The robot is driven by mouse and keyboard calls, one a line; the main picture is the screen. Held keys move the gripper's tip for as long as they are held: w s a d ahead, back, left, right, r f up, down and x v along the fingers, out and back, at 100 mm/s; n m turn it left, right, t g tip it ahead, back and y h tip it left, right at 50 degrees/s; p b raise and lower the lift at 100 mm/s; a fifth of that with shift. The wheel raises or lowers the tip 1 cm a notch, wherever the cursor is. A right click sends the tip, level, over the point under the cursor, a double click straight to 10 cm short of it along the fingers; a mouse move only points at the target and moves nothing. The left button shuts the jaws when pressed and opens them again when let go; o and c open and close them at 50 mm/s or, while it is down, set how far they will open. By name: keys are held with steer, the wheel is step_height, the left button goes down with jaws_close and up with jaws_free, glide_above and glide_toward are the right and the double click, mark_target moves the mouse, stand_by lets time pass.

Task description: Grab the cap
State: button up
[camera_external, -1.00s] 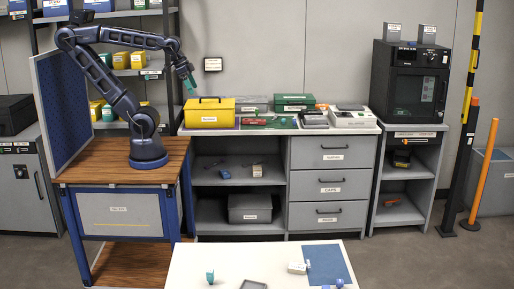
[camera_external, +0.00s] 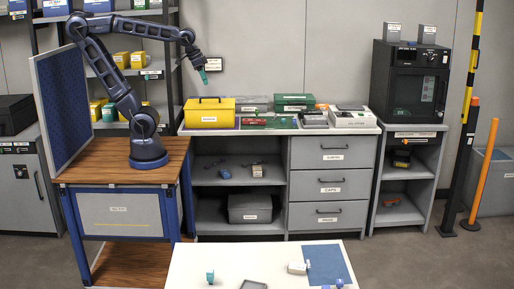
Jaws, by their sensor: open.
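My gripper (camera_external: 204,76) hangs in the air above the yellow toolbox on the counter, apart from it, and looks open and empty, with teal at its tip. No cap can be made out for certain. A drawer labelled CAPS (camera_external: 331,190) is the middle one of a grey drawer unit and is shut. On the white table in front stand a small teal item (camera_external: 210,277), a small white item (camera_external: 297,268) and small blue pieces (camera_external: 338,284); they are too small to tell whether any is a cap.
The yellow toolbox (camera_external: 209,112), a green case (camera_external: 294,102) and a white device (camera_external: 351,118) stand on the counter. A dark tray (camera_external: 254,284) and a blue mat (camera_external: 330,264) lie on the white table (camera_external: 190,262). A blue panel (camera_external: 70,103) stands beside my arm.

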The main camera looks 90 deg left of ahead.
steer(key=w+a+r+n+g, duration=0.1)
steer(key=w+a+n, duration=0.1)
steer(key=w+a, duration=0.35)
steer(key=w+a+r+n, duration=0.1)
steer(key=w+a+r, duration=0.1)
steer(key=w, duration=0.7)
steer(key=n+g, duration=0.3)
steer(key=n, duration=0.8)
glide_above(283, 121)
steer(key=a, duration=0.1)
step_height(283, 121, down, 30)
step_height(283, 121, down, 5)
steer(key=shift+w+f, duration=0.2)
steer(key=shift+f, duration=2.3)
jaws_close()
